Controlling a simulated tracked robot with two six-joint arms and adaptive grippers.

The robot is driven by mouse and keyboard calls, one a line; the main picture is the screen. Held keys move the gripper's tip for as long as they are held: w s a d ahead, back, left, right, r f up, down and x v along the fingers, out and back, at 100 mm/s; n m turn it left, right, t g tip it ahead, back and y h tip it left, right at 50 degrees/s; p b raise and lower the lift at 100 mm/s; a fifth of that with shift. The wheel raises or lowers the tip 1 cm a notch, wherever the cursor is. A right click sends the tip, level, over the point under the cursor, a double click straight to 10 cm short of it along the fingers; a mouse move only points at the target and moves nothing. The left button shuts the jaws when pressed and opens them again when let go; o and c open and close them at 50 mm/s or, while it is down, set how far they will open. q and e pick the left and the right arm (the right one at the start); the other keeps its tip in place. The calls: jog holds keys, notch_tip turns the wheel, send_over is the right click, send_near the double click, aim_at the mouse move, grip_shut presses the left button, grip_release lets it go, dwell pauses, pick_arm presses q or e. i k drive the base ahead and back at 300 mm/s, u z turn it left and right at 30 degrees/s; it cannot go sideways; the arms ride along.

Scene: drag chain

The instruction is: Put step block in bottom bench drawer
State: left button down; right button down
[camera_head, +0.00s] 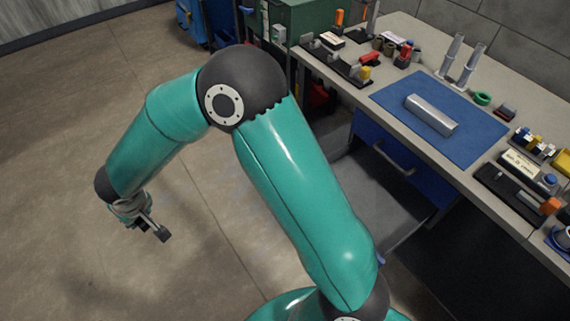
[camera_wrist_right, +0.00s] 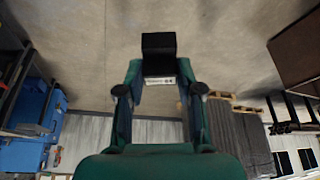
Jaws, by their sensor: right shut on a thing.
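My right gripper (camera_head: 152,228) hangs over open floor at the left of the head view, well away from the bench. It is shut on a small dark block, the step block (camera_head: 164,234). In the right wrist view the block (camera_wrist_right: 158,54) shows black beyond the fingers of the gripper (camera_wrist_right: 159,88), with a pale labelled part below it. The bottom bench drawer (camera_head: 385,205) appears pulled out under the blue upper drawer (camera_head: 405,163), its grey inside showing empty where visible. My right arm hides part of it. My left gripper is not in view.
The bench (camera_head: 400,30) at the right carries a blue mat (camera_head: 470,145) with a silver bar (camera_head: 431,115), and several tools and small parts along its edges. A green cabinet (camera_head: 305,22) and blue bin (camera_head: 190,22) stand at the back. Floor at the left is clear.

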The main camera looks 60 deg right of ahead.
aim_at(356, 194)
jog(key=z, duration=0.35)
jog(key=k, duration=1)
jog(key=z, duration=0.65)
jog(key=i, duration=1.2)
jog(key=z, duration=0.55)
